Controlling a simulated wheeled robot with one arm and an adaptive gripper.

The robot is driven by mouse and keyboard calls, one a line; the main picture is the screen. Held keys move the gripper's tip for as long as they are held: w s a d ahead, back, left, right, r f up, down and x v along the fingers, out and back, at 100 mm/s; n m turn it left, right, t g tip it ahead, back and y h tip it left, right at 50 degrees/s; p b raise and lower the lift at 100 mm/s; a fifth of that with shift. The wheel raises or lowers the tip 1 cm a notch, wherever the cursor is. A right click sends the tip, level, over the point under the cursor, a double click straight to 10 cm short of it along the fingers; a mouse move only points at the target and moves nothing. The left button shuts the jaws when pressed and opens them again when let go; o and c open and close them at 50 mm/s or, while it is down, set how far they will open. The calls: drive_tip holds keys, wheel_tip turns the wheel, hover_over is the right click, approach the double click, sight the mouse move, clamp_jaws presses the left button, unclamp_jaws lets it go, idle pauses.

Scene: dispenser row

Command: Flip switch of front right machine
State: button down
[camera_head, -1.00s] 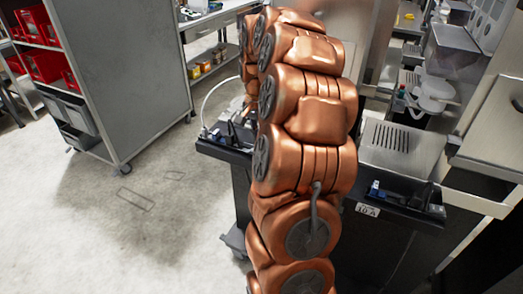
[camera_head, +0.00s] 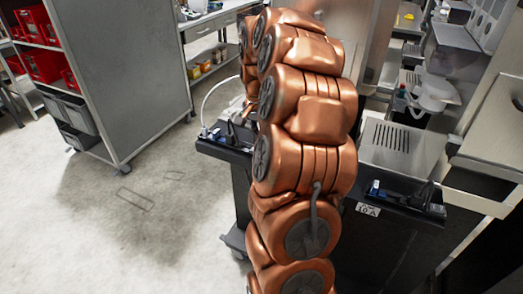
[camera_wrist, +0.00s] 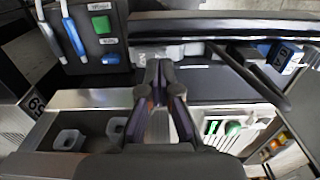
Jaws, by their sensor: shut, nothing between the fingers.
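My gripper (camera_wrist: 159,72) is shut and empty in the wrist view. Its fingertips are beside a dark bar and pale parts at the edge of a machine. I cannot tell for certain which part is the switch. In the head view my copper arm hides the gripper. A machine with a slotted metal top (camera_head: 390,146) stands right of the arm, with a black ledge (camera_head: 405,202) in front.
In the wrist view, two grey cups (camera_wrist: 68,140) sit in a recess at lower left, and a white tray (camera_wrist: 235,127) holds green-handled items at lower right. In the head view, a grey cabinet (camera_head: 120,70) stands left, and the floor (camera_head: 165,220) before it is clear.

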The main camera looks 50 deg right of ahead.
drive_tip(key=shift+f+b, duration=0.55)
drive_tip(key=shift+f, duration=0.45)
idle(0.5)
drive_tip(key=shift+r, duration=0.15)
drive_tip(key=shift+r+p, duration=0.4)
drive_tip(key=shift+r, duration=3.05)
